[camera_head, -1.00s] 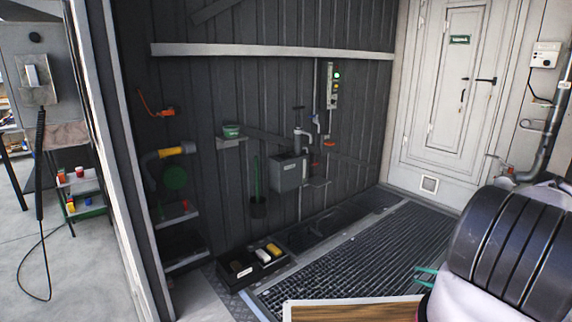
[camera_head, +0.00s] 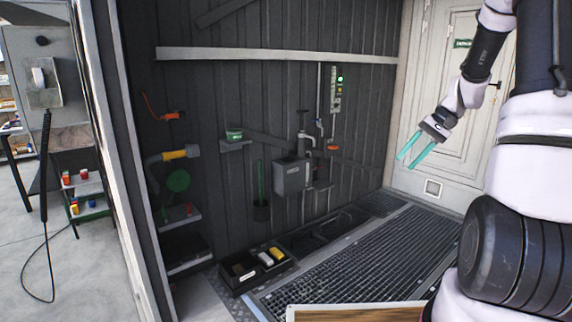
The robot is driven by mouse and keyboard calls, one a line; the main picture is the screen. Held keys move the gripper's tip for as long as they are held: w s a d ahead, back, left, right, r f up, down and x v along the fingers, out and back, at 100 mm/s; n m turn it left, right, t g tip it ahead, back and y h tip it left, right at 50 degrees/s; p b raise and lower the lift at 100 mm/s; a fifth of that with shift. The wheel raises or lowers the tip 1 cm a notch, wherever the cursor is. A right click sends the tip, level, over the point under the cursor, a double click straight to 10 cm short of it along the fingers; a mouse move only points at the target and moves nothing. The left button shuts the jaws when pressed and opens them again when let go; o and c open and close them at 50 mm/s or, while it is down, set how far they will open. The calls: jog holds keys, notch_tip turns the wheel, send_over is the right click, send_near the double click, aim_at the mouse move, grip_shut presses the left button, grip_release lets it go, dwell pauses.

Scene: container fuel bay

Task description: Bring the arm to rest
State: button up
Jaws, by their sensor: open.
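My gripper (camera_head: 415,150) is in the upper right of the head view, raised in the air in front of the pale door (camera_head: 462,110). Its two teal fingers are apart and nothing is between them. The fingers point down and to the left. My arm bends above it and fills the right side of the view. The gripper appears apart from the wall and the floor grating.
A dark ribbed wall carries a grey box (camera_head: 291,177), pipes and a small shelf with a green tub (camera_head: 234,134). A black tray (camera_head: 246,277) with small items lies by the floor grating (camera_head: 360,262). A wooden-topped board (camera_head: 355,313) is at the bottom edge.

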jog(key=s+a+r+t+h, duration=0.2)
jog(key=s+a+r, duration=0.3)
jog(key=s+r, duration=0.3)
jog(key=s+a+r+t+h, duration=0.2)
jog(key=s+a+r+t, duration=0.2)
jog(key=s+r, duration=0.5)
jog(key=s+a, duration=0.2)
jog(key=s, duration=0.3)
jog(key=shift+s+r+n+h, duration=0.15)
jog(key=shift+n+h, duration=0.15)
jog(key=shift+n, duration=0.1)
